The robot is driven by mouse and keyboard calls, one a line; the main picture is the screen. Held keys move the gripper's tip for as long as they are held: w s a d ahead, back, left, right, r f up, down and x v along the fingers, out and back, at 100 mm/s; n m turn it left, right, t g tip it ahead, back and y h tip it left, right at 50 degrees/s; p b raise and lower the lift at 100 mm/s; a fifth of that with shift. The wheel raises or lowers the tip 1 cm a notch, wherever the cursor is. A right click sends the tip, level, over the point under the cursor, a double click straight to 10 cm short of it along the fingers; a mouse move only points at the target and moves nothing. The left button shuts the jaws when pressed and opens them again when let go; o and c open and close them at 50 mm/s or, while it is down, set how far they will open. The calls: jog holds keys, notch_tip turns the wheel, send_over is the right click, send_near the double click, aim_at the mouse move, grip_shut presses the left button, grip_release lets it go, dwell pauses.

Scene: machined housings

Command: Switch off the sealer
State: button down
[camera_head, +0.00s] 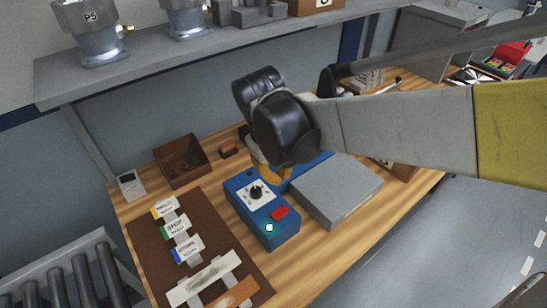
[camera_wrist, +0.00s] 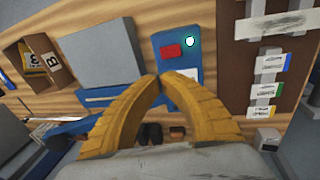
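The sealer is a blue control box (camera_head: 246,218) on the wooden bench, with a black dial (camera_head: 256,192) on a white plate, a red switch (camera_head: 280,212) and a bright whitish indicator light (camera_head: 269,228). In the wrist view the red switch (camera_wrist: 171,51) and glowing light (camera_wrist: 190,41) show beyond my fingertips; the right finger hides the dial area. My gripper (camera_wrist: 160,75) has its yellow fingertips together with nothing between them. In the head view the arm hides most of the gripper, just behind the box. I see no clear contact with the switch.
A grey flat-topped block (camera_head: 338,188) with blue behind it stands right of the control box. A brown mat (camera_head: 147,236) with labelled cards lies left. An open brown box (camera_head: 181,162) is behind. A shelf (camera_head: 150,65) runs above the bench.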

aim_at(283, 206)
jog(key=shift+a+f, duration=0.2)
jog(key=shift+a, duration=0.4)
jog(key=b+x, duration=0.4)
jog(key=x, duration=1)
jog(key=shift+s+d+b, duration=0.1)
jog(key=shift+d+b, duration=0.05)
jog(key=shift+b, duration=0.25)
